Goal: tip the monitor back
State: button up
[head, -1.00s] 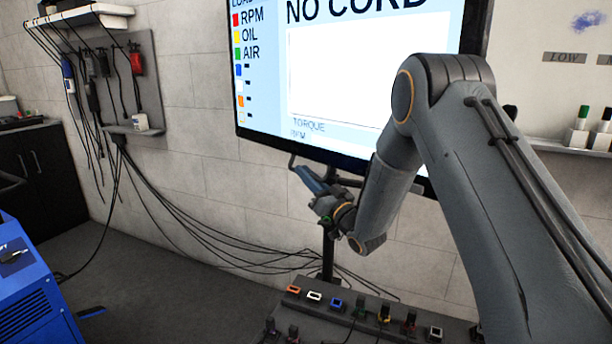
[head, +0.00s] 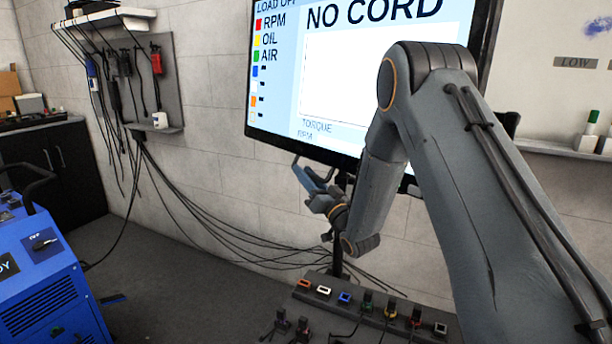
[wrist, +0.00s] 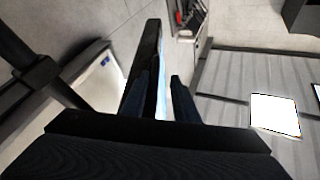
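The monitor (head: 375,75) is a large screen reading "NO CORD", with a black frame, on a dark stand at the wall. My gripper (head: 308,178) is just below its lower edge, left of the stand. In the wrist view my gripper (wrist: 161,97) has two dark blue fingers with a gap between them. The monitor's thin black edge (wrist: 148,50) and a bright strip of its screen lie beyond and between the fingers. I see nothing clamped, and I cannot tell if a finger touches the frame. My arm covers the monitor's lower right part.
A dark bench (head: 318,277) with several coloured connectors stands below the monitor. Loose cables (head: 200,220) run from a grey wall panel (head: 150,75) towards the stand. A blue machine (head: 48,270) is at lower left. A shelf with bottles (head: 588,135) is at right.

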jog(key=shift+d, duration=0.2)
jog(key=shift+s+d+f, duration=0.25)
jog(key=shift+s, duration=0.05)
jog(key=b+v, duration=0.1)
jog(key=v, duration=0.5)
jog(key=shift+s, duration=0.4)
jog(key=shift+d+f, duration=0.1)
jog(key=shift+d, duration=0.05)
